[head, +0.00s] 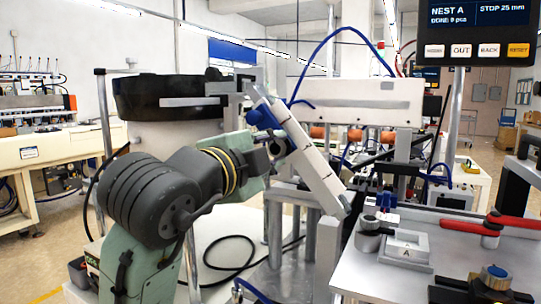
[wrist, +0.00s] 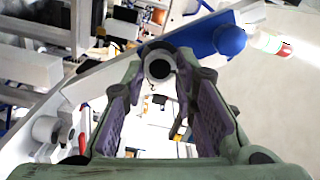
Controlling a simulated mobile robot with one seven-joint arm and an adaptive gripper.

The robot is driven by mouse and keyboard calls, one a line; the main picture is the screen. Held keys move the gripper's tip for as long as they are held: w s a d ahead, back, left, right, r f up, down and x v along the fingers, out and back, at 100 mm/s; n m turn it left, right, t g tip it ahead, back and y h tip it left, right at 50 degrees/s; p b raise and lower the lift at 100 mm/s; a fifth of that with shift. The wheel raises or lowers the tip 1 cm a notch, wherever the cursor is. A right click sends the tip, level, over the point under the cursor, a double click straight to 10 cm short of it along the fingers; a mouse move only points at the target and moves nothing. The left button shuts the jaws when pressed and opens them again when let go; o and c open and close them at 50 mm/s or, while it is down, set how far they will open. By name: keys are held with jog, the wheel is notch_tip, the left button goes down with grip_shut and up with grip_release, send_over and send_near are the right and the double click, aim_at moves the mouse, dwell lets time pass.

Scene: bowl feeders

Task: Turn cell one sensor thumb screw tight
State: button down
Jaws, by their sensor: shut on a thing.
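The thumb screw (wrist: 158,67) shows in the wrist view as a round grey knob with a dark centre. It sits between the two fingertips of my gripper (wrist: 159,76), which is shut on it. In the head view my gripper (head: 277,148) reaches the side of a long white inclined track (head: 313,165), and its fingers hide most of the screw. I cannot read how far the screw is turned.
A black bowl feeder (head: 150,97) stands behind my arm. A metal table (head: 385,272) at the right carries a nest marked A (head: 407,248) and red-handled clamps (head: 492,226). A screen (head: 475,15) above reads NEST A, STOP 25 mm.

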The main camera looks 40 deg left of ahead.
jog(key=shift+r, duration=0.1)
dwell(0.3)
jog(key=c, duration=1.3)
grip_release()
jog(key=v, duration=1.2)
jog(key=shift+s, duration=0.15)
